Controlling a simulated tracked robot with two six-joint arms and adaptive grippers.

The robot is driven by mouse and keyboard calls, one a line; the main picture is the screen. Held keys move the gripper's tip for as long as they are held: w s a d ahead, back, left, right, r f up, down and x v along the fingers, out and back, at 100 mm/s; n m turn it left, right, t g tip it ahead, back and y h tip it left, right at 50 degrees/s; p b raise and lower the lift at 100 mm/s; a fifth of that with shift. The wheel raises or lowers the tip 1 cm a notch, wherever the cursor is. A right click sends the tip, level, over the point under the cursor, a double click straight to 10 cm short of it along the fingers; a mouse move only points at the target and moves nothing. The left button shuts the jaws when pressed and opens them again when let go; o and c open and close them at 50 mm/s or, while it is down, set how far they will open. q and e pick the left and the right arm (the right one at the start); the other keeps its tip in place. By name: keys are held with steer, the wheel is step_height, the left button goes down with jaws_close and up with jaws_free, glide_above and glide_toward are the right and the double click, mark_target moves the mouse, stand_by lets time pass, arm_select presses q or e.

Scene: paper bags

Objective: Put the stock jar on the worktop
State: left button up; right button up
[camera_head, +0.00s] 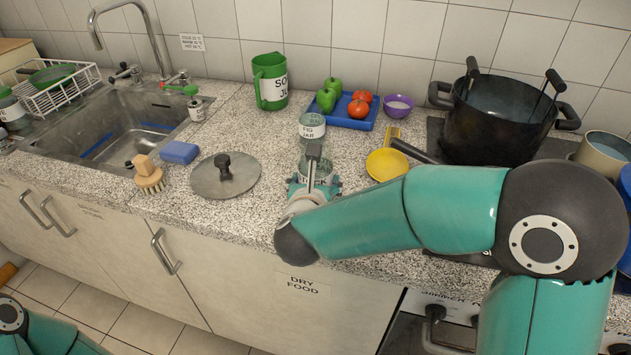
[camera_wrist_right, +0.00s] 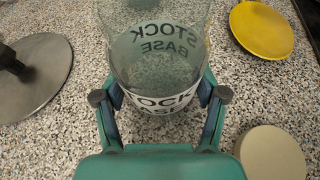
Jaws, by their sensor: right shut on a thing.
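The stock jar (camera_wrist_right: 158,50) is clear glass with a white band lettered STOCK BASE. In the right wrist view it sits between the two fingers of my right gripper (camera_wrist_right: 161,98), which is shut on it. In the head view my right gripper (camera_head: 314,180) is over the worktop (camera_head: 262,215), near its front edge, and its wrist hides much of the jar. Whether the jar's base touches the worktop I cannot tell. My left gripper is out of view; only part of that arm shows at the bottom left.
A grey lid (camera_head: 205,178) lies left, a yellow plate (camera_head: 386,164) right. A blue tray (camera_head: 345,122) with vegetables and a green jug (camera_head: 268,80) stand behind. A black pot (camera_head: 500,125) is right, the sink (camera_head: 120,125) left.

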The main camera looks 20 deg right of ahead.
steer(key=shift+f, duration=0.1)
steer(key=o, duration=1.5)
steer(key=shift+s+a+r, duration=0.1)
steer(key=shift+r, duration=0.1)
steer(key=v, duration=1.1)
steer(key=shift+s+a+b, duration=0.15)
steer(key=shift+s+b, duration=0.05)
steer(key=shift+b, duration=0.15)
steer(key=shift+r, duration=0.1)
